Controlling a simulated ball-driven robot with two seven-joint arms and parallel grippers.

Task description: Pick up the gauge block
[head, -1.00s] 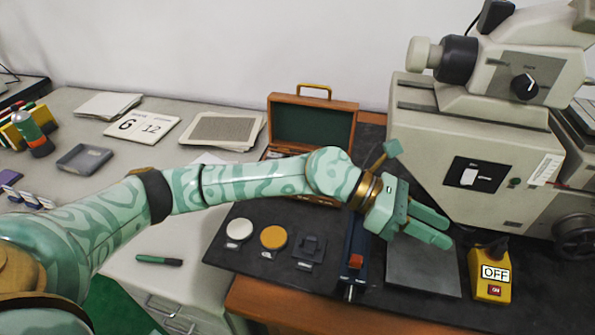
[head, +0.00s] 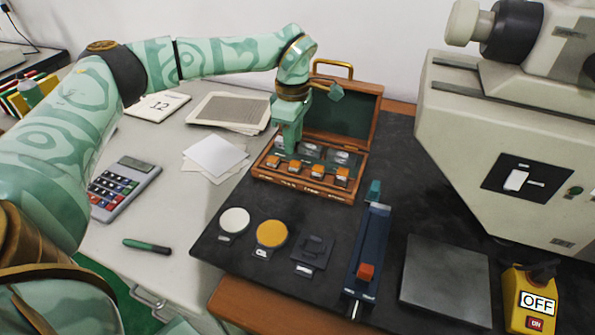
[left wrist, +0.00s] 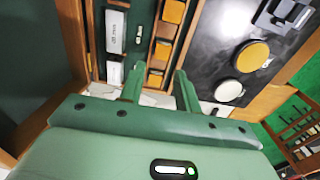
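A wooden case (head: 300,187) stands open at the back of the dark mat, with a row of orange blocks (head: 318,172) in its front part and silvery blocks (head: 342,157) behind them. I cannot tell which one is the gauge block. My left gripper (head: 287,150) points down over the left end of the case. Nothing is visibly held. My right gripper is not in view.
The case's raised lid (head: 365,105) stands close behind my left gripper. White (head: 235,221) and yellow (head: 271,234) discs, a dark holder (head: 312,252) and a blue slide fixture (head: 368,250) lie in front. A grey plate (head: 445,278) and a large machine (head: 510,150) are at right.

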